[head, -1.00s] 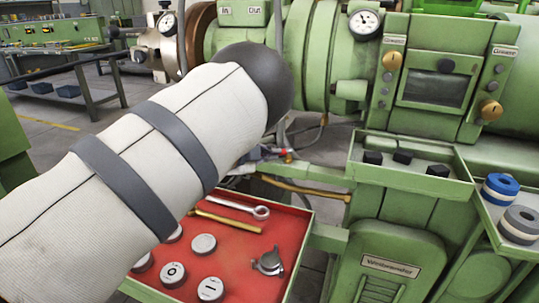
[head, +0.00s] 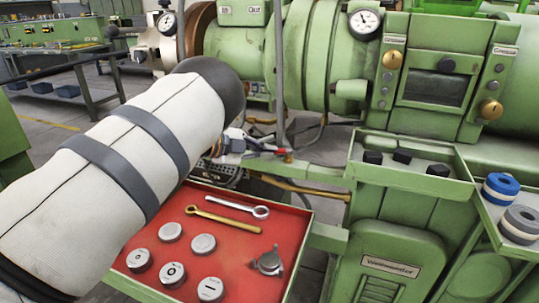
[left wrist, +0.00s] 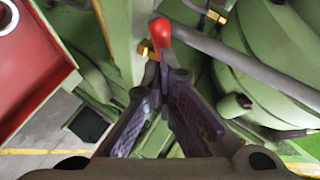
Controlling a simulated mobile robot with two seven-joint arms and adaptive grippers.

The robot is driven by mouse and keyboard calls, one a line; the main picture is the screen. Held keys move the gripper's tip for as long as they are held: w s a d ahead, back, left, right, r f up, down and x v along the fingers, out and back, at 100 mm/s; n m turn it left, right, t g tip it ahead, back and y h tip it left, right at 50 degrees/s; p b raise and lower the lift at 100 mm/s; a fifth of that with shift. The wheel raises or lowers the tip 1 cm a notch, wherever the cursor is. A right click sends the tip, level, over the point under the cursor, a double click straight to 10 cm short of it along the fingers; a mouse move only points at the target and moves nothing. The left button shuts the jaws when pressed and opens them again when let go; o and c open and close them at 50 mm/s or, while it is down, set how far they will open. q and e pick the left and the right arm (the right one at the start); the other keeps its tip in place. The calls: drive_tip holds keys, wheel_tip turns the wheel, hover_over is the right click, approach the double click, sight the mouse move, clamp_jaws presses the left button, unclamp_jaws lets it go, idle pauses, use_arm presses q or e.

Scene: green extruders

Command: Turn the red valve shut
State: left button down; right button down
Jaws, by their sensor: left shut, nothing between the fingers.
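The red valve (head: 287,155) is a small red handle on the pipework at the machine's front, right of my left gripper in the head view. In the left wrist view, the red valve handle (left wrist: 160,31) stands just beyond my fingertips, near brass fittings. My left gripper (left wrist: 162,70) is shut with nothing between its fingers, and its tips point at the handle. Whether the tips touch the handle, I cannot tell. In the head view my left gripper (head: 250,145) is small and partly hidden by my forearm. My right gripper is not in view.
A red-lined tray (head: 235,268) holds a wrench (head: 236,205), a brass tool (head: 222,220), several round caps and a grey part. A green shelf (head: 408,181) with black knobs juts out at right. A grey vertical pipe (head: 279,75) stands behind the valve.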

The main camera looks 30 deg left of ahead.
use_arm(q)
drive_tip(key=shift+w+a+f+m+g+h, duration=0.25)
drive_tip(key=shift+a+m+g+h, duration=0.15)
drive_tip(key=shift+m+h, duration=0.25)
drive_tip(key=shift+w+a+r+h+b, duration=0.15)
drive_tip(key=shift+w+a+h+b, duration=0.1)
drive_tip(key=shift+a+b, duration=0.05)
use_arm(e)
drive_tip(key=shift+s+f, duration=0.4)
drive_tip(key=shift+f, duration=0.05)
use_arm(q)
drive_tip(key=shift+a, duration=0.1)
